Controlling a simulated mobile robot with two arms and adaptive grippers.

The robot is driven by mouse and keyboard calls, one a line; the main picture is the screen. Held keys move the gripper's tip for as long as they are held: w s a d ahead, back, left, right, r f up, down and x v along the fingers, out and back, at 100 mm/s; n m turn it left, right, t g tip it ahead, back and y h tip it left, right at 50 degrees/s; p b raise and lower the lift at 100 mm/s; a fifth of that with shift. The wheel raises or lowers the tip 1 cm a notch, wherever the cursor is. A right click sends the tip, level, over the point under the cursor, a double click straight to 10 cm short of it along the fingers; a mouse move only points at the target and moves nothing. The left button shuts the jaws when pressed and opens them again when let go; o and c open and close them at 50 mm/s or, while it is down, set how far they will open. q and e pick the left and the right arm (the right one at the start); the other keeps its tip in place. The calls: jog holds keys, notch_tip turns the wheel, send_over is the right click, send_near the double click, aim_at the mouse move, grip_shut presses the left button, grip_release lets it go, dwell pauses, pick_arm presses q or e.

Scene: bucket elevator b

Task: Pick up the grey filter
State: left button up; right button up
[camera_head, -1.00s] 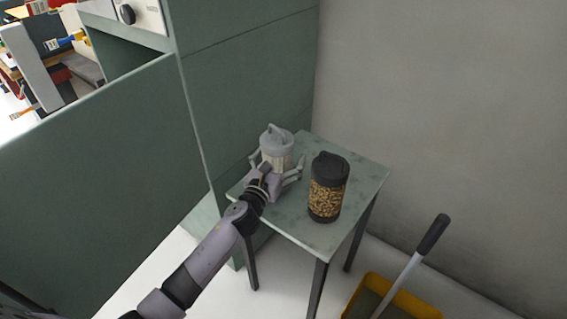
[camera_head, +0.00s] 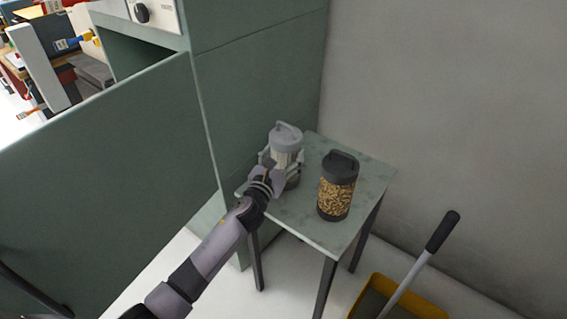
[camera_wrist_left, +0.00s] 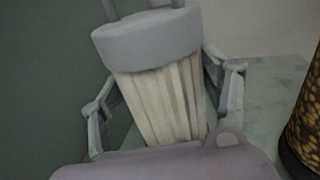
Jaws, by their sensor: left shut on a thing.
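The grey filter (camera_head: 287,141) has a grey cap with a handle and a pale pleated body. It is at the left part of a small green table (camera_head: 301,213), against the green cabinet. My left gripper (camera_head: 283,165) is shut on the filter, with a finger on each side of its body. In the left wrist view the filter (camera_wrist_left: 160,95) stands between the two fingers (camera_wrist_left: 165,100), slightly tilted in the picture. The filter's lower end is hidden by my gripper, so I cannot tell whether it touches the table. My right gripper is not in view.
A black-capped jar with brown pellets (camera_head: 337,188) stands on the table just right of the filter. The green cabinet (camera_head: 262,100) is close on the left, and a grey wall (camera_head: 450,100) is behind. A yellow tray (camera_head: 420,306) with a black-handled tool is on the floor.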

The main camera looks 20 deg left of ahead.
pick_arm(q)
jog(key=shift+s, duration=0.2)
jog(key=c, duration=0.5)
jog(key=shift+c, duration=0.8)
jog(key=shift+r, duration=0.1)
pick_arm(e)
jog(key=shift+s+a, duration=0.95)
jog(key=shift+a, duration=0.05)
